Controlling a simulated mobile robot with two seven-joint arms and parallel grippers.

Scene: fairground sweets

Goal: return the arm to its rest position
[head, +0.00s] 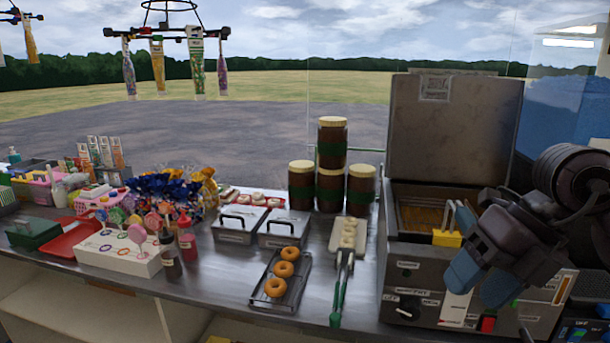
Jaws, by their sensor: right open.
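My right gripper (481,281) is at the right of the head view, at the end of my dark right arm. It is in front of the fryer (402,270), and its two blue fingertips point down and stand apart. Nothing shows between them. It hides part of the fryer's front and right side. My left gripper is not in the view.
The fryer's lid (450,125) stands up, and a yellow-handled thing (447,238) sits at its opening. Left of it are tongs (342,290) with a green end, a tray (296,297) with three doughnuts, and stacked brown jars (332,145). Open ground lies behind.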

